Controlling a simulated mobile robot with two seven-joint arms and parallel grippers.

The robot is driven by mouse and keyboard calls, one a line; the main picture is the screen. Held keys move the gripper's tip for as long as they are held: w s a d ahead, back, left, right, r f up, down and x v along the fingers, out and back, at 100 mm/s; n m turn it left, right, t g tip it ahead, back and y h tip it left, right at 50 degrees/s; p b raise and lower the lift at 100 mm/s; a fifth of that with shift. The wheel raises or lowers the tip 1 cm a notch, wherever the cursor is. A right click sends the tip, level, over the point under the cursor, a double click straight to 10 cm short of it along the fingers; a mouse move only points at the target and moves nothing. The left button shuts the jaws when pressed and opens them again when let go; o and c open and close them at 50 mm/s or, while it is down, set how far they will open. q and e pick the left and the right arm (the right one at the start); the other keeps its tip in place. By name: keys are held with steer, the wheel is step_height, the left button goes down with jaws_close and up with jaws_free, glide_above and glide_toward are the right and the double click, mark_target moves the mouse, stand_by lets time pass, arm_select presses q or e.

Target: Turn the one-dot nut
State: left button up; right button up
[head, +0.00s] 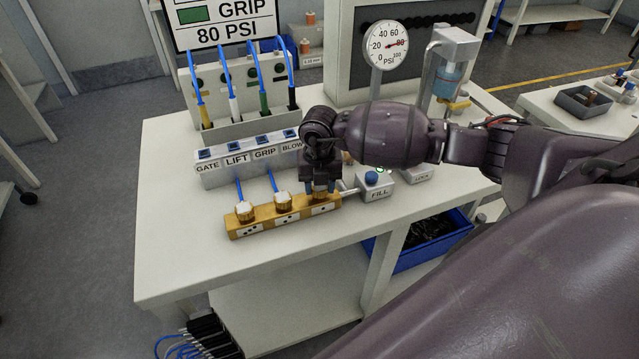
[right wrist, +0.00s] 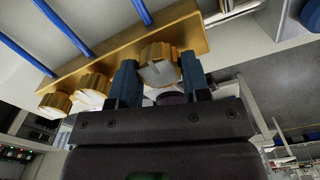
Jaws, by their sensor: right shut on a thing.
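A yellow manifold bar (head: 268,222) with white dot labels lies on the table in the head view. It carries brass nuts with pale tops, one at the left end (head: 245,211) above a three-dot label and one in the middle (head: 283,201) above a two-dot label. My right gripper (head: 320,187) is over the right end of the bar, pointing down. In the right wrist view its blue fingers stand on either side of the end nut (right wrist: 158,66), the one-dot nut, shut on it. In the head view the gripper mostly hides this nut. My left gripper is not in view.
Behind the bar is a grey block (head: 245,160) labelled GATE, LIFT, GRIP and BLOW, with blue hoses. A FILL button box (head: 374,186) stands right of the bar. A pressure gauge (head: 387,45) is behind. The table's front left is clear.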

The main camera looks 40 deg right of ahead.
steer(key=o, duration=0.9)
steer(key=shift+o, duration=0.2)
steer(key=shift+r, duration=0.1)
step_height(320, 180, up, 11)
steer(key=shift+f, duration=0.2)
